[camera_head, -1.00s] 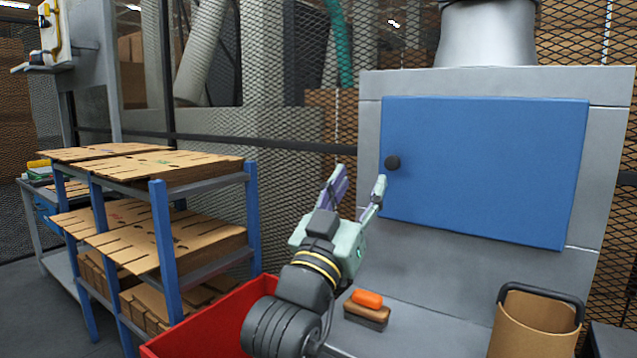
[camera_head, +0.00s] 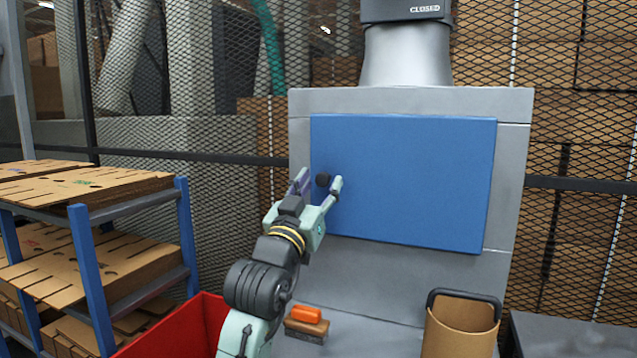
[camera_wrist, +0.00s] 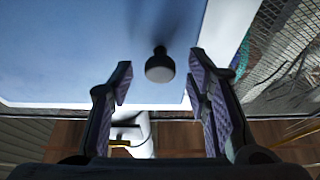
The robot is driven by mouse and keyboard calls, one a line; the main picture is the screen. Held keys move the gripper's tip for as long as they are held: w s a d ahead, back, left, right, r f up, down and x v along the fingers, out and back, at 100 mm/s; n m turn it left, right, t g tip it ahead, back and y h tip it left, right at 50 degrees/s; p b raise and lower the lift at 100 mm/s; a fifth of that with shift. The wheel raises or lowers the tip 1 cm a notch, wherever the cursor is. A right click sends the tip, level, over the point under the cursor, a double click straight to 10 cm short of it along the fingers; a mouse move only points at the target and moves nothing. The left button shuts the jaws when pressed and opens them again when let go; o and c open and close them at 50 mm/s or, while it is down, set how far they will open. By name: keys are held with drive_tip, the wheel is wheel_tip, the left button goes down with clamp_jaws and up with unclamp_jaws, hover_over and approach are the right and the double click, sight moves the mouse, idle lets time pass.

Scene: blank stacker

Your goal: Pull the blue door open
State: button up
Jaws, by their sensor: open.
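The blue door (camera_head: 410,185) is a flat panel on the front of a grey machine and looks shut. Its round black knob (camera_head: 323,180) sits near the left edge. My gripper (camera_head: 320,183) is open, and in the head view its two fingers appear on either side of the knob. In the wrist view the knob (camera_wrist: 159,66) lies beyond the fingertips, centred between the spread fingers (camera_wrist: 160,75). The blue door (camera_wrist: 90,45) fills the upper left there. Nothing is held, and I see no contact.
A grey machine body (camera_head: 400,280) surrounds the door. A brush with an orange handle (camera_head: 306,315) lies below, beside a red bin (camera_head: 190,325). A brown bucket (camera_head: 460,328) stands at the right. A blue-posted rack of cardboard sheets (camera_head: 90,250) stands at the left.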

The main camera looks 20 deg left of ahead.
clamp_jaws()
idle(0.6)
idle(0.3)
